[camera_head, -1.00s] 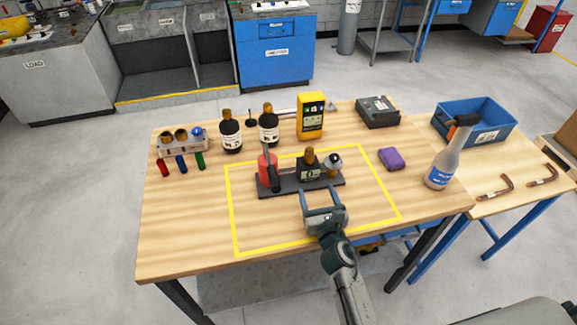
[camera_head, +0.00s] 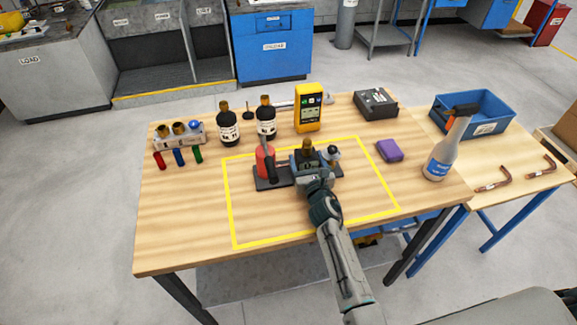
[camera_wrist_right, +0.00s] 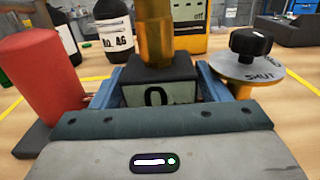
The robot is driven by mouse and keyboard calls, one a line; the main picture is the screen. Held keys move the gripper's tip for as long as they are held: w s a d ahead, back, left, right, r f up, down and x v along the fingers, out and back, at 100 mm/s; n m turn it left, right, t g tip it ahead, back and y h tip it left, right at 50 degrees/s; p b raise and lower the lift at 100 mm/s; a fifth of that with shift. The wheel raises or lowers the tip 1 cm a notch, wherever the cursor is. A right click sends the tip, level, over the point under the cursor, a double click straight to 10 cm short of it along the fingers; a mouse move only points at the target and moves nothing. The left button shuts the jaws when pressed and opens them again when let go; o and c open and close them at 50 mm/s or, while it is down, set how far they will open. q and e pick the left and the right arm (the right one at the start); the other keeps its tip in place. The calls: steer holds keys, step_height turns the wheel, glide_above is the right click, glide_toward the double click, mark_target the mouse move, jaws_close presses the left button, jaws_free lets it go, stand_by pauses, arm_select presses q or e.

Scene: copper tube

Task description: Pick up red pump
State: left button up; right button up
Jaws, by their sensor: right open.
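The red pump (camera_head: 264,162) stands upright on a dark base plate inside the yellow outline on the table. It also shows at the left of the right wrist view (camera_wrist_right: 42,85). My right gripper (camera_head: 308,158) is open, to the right of the red pump. Its fingers (camera_wrist_right: 155,88) stand on either side of a black gauge block (camera_wrist_right: 158,82) with a brass fitting (camera_wrist_right: 153,30) on top. I cannot tell whether they touch it. A black-knobbed valve (camera_wrist_right: 245,62) marked SHUT is just right of the fingers. My left gripper is not in view.
Two black bottles (camera_head: 228,128) and a yellow meter (camera_head: 309,107) stand behind the base. A purple block (camera_head: 389,150) and a spray bottle (camera_head: 446,147) are to the right. A blue bin (camera_head: 474,118) is farther right. The outlined area's front is clear.

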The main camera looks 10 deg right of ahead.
mark_target(308, 151)
steer(key=shift+s+r, duration=0.1)
steer(key=shift+c, duration=0.7)
jaws_close()
steer(key=shift+r, duration=0.3)
steer(key=shift+f, duration=0.1)
steer(key=r+p, duration=0.4)
steer(key=shift+w, duration=0.2)
steer(key=s+a+r+p, duration=0.1)
steer(key=s, duration=1.5)
